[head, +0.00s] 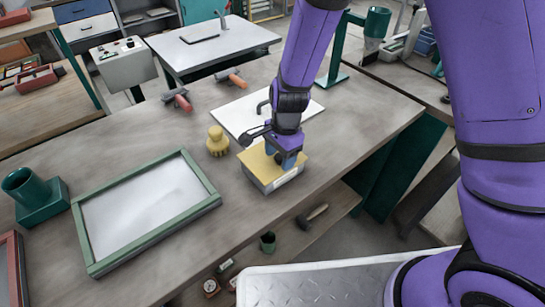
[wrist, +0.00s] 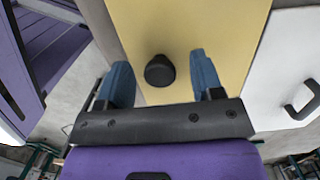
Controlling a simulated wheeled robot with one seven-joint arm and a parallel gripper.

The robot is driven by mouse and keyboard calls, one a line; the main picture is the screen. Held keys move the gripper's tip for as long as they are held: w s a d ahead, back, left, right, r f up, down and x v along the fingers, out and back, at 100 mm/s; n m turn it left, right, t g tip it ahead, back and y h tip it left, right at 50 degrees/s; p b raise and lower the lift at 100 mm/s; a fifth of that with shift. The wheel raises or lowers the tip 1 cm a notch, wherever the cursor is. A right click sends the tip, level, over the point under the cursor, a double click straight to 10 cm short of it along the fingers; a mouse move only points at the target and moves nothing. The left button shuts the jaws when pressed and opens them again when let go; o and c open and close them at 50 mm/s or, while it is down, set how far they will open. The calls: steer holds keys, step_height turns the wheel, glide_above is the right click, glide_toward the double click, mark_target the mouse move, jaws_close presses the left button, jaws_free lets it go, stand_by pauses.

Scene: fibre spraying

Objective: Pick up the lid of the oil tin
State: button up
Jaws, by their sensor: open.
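The oil tin (head: 270,182) is a low box with pale sides, standing near the table's front edge. Its flat yellow lid (head: 254,158) is on top and fills much of the wrist view (wrist: 215,25). A round black knob (wrist: 160,71) stands up from the lid. My gripper (head: 284,158) is above the lid, pointing down, with its blue fingers open. In the wrist view the fingers (wrist: 162,66) are on either side of the knob, with a gap on each side. In the head view my gripper hides the knob and part of the lid.
A white panel with a dark handle (head: 235,115) lies just behind the tin. A yellow brush-like object (head: 217,141) stands left of it. A green-framed screen (head: 83,236) lies further left. A shelf below holds a hammer (head: 314,215).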

steer(key=shift+f, duration=0.3)
steer(key=c, duration=1)
steer(key=shift+r, duration=0.25)
